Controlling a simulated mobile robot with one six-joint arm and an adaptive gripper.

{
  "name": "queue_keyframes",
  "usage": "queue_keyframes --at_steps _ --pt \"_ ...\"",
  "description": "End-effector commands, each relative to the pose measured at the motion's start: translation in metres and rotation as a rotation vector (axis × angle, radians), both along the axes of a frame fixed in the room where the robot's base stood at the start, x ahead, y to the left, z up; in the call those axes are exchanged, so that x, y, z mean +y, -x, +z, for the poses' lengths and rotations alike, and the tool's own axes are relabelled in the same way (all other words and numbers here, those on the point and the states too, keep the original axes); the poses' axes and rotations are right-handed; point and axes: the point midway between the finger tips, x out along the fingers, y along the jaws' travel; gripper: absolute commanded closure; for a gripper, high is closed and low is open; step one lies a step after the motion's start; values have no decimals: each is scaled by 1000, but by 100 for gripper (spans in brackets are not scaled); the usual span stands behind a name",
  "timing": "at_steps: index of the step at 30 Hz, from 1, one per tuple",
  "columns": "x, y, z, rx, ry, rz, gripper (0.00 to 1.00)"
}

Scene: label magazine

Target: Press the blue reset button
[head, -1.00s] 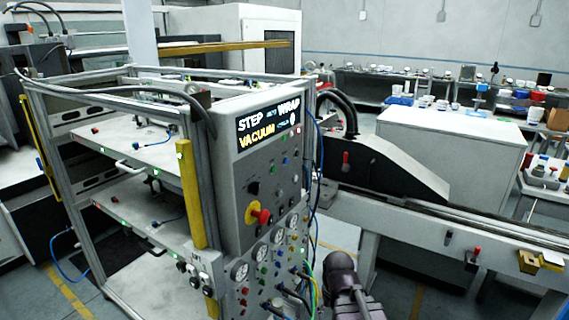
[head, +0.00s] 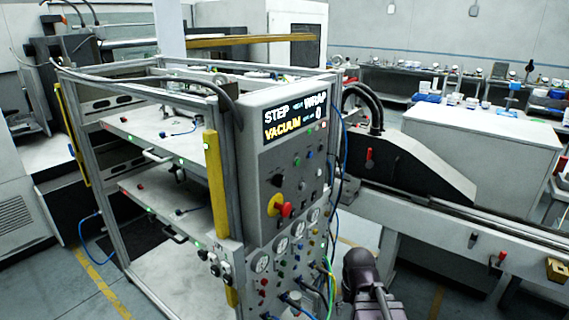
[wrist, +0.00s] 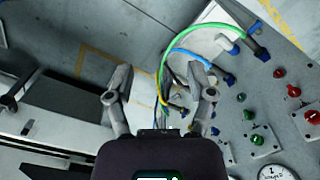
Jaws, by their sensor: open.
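The control panel (head: 255,190) stands at the middle of the head view, with a lit display, a red and yellow knob, gauges and many small buttons. In the wrist view, a small blue spot that may be a button (wrist: 215,131) shows on the panel face, right of my gripper. Which one is the reset button I cannot tell. My gripper (wrist: 160,95) is open and empty, fingers wide apart, with the panel to its right. It is apart from the buttons. In the head view only my dark arm shows, low and right of the panel.
Green, yellow and blue hoses (wrist: 185,40) loop from the panel close to my gripper. Green (wrist: 257,140) and red (wrist: 293,91) buttons sit nearby. A metal frame with shelves (head: 150,150) adjoins the panel. A conveyor (head: 450,235) runs at the right.

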Motion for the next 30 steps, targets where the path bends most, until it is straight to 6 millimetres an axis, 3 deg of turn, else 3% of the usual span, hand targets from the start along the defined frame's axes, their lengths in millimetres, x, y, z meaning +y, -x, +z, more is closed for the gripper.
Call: queue_keyframes --at_steps 9,16,30 --pt "0 0 0 0 0 0 34" --pt "0 0 0 0 0 0 100" --pt "0 0 0 0 0 0 100"
